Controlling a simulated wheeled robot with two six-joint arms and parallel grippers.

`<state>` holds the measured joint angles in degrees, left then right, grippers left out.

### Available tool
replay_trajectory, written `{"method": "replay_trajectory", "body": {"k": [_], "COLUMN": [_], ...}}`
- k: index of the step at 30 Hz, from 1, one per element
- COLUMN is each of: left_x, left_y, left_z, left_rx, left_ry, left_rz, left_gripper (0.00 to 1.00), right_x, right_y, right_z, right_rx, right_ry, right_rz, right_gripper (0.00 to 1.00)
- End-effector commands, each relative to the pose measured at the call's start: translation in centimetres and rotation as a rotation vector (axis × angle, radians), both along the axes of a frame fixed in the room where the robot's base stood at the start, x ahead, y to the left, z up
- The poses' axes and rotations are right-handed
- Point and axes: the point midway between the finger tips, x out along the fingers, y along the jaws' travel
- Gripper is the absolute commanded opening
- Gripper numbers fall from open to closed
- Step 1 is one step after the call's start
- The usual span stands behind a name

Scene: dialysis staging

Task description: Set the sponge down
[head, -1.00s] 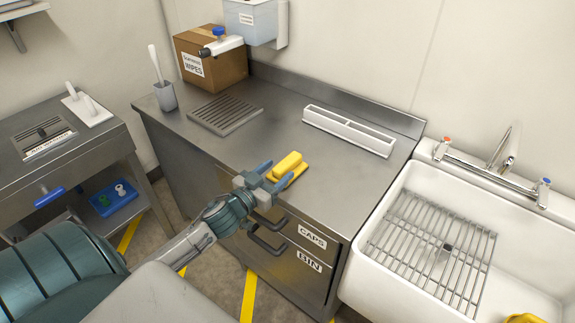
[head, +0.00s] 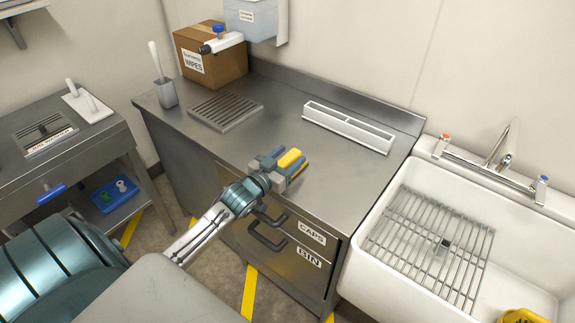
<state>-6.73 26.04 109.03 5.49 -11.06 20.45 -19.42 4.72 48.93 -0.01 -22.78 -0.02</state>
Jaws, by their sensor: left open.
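The yellow sponge (head: 290,158) is on the steel counter (head: 240,150) near its front edge, above the drawers. My left gripper (head: 286,161) reaches over the counter edge with its fingers on either side of the sponge. The jaws are open; whether a finger touches the sponge I cannot tell. A flat yellow-orange piece (head: 299,175) shows beneath the sponge, mostly hidden by the fingers. My right gripper is not in view.
A white divided tray (head: 348,127) stands at the counter's back right, a slotted drain plate (head: 225,111) at left. A cardboard box (head: 212,58) and grey cup (head: 165,93) stand behind. A white sink (head: 520,255) with a wire rack (head: 425,250) is at right.

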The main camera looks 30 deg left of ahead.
Motion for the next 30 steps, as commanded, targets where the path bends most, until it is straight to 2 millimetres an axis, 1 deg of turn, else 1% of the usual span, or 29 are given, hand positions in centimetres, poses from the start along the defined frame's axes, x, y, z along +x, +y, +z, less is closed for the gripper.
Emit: {"method": "replay_trajectory", "body": {"k": [2,5,9,10,11,12,18,22,26,30], "left_x": [0.0,0.0,0.0,0.0,0.0,0.0,0.0,0.0,0.0,-0.1], "left_y": [0.0,0.0,0.0,0.0,0.0,0.0,0.0,0.0,0.0,0.0], "left_z": [0.0,0.0,0.0,0.0,0.0,0.0,0.1,0.6,1.9,3.8], "left_rx": [0.0,0.0,0.0,0.0,0.0,0.0,0.0,0.002,0.003,0.004], "left_ry": [0.0,0.0,0.0,0.0,0.0,0.0,0.0,-0.002,-0.002,-0.002], "left_rz": [0.0,0.0,0.0,0.0,0.0,0.0,0.0,-0.001,-0.002,-0.002], "left_gripper": [0.56,0.39,0.11,0.09,0.09,0.05,0.05,0.05,0.05,0.05], "right_x": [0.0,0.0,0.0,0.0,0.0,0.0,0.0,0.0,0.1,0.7], "right_y": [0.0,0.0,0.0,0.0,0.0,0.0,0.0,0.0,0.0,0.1], "right_z": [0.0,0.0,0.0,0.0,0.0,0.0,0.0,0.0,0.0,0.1], "right_rx": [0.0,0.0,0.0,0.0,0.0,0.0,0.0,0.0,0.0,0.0], "right_ry": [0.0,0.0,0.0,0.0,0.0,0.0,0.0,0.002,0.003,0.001], "right_rz": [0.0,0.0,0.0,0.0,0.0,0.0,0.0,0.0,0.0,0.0], "right_gripper": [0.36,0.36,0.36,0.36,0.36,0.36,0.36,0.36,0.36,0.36]}}
